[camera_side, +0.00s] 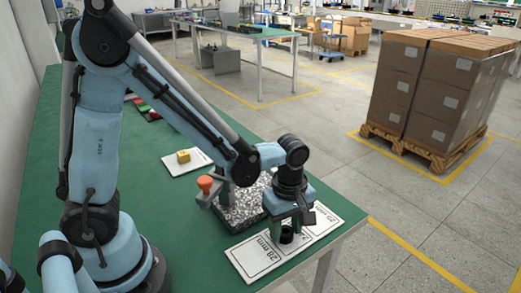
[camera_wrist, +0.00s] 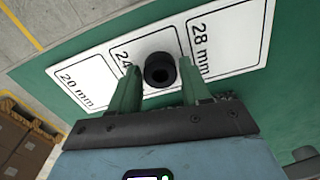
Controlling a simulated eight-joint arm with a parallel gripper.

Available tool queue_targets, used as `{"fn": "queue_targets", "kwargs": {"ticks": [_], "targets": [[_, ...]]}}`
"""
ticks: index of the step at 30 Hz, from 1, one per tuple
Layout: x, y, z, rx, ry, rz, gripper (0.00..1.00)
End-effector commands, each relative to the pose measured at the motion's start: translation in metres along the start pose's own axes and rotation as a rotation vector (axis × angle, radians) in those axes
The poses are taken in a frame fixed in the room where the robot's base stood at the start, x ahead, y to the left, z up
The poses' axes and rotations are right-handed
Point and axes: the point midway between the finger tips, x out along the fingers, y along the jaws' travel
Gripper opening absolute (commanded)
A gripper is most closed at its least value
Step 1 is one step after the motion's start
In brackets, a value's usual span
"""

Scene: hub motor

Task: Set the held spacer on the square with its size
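The black ring-shaped spacer (camera_wrist: 159,70) shows between my two green fingertips in the wrist view, with its hole facing the camera. My gripper (camera_wrist: 157,72) looks shut on it, a finger on either side. The white card (camera_wrist: 232,40) has three squares, marked 20 mm, 24 and 28 mm; part of the 24 label is hidden. The spacer shows over the middle square, the 24 one, near its edge with 28 mm. In the side view the spacer (camera_side: 287,235) is low under my gripper (camera_side: 288,228), at or just above the card; I cannot tell whether it touches.
A speckled grey block (camera_side: 243,207) and an orange knob (camera_side: 205,183) are just behind my gripper. A yellow block (camera_side: 183,156) sits on a small white card farther back. The card lies near the green table's front-right edge. Boxes on a pallet (camera_side: 430,85) stand off the table.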

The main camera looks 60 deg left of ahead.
Motion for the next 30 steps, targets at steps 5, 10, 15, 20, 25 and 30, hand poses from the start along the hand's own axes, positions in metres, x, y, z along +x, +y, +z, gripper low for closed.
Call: {"fn": "queue_targets", "kwargs": {"ticks": [5, 10, 15, 20, 25, 30], "targets": [[0.0, 0.0, 0.0, 0.0, 0.0, 0.0, 0.64], [0.0, 0.0, 0.0, 0.0, 0.0, 0.0, 0.64], [-0.006, 0.0, 0.0, 0.0, 0.0, 0.0, 0.64], [-0.024, 0.0, 0.0, 0.0, 0.0, 0.0, 0.64], [-0.05, 0.0, 0.0, 0.0, 0.0, 0.0, 0.64], [-0.075, 0.0, 0.0, 0.0, 0.0, 0.0, 0.64]]}}
